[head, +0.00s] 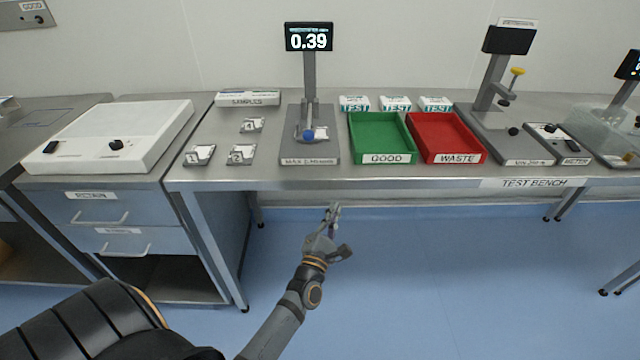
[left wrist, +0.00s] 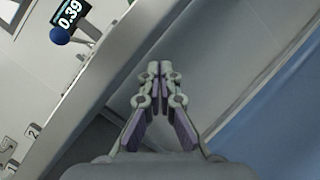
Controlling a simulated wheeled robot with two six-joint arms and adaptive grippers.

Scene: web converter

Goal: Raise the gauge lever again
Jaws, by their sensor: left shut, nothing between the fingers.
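The thickness gauge (head: 310,140) stands on the test bench, with a grey base, a post and a display (head: 309,37) reading 0.39. The knob also shows in the left wrist view (left wrist: 60,35), at the upper left, beside the display (left wrist: 70,12). My left gripper (head: 335,207) is in front of and below the bench edge, apart from the lever. Its fingers are shut and empty in the left wrist view (left wrist: 153,68). My right gripper is not in view.
A green GOOD tray (head: 385,158) and a red WASTE tray (head: 457,158) stand right of the gauge. Numbered sample packets (head: 241,154) lie to its left. The bench's front edge (head: 400,183) lies between my left gripper and the gauge. Floor space in front is clear.

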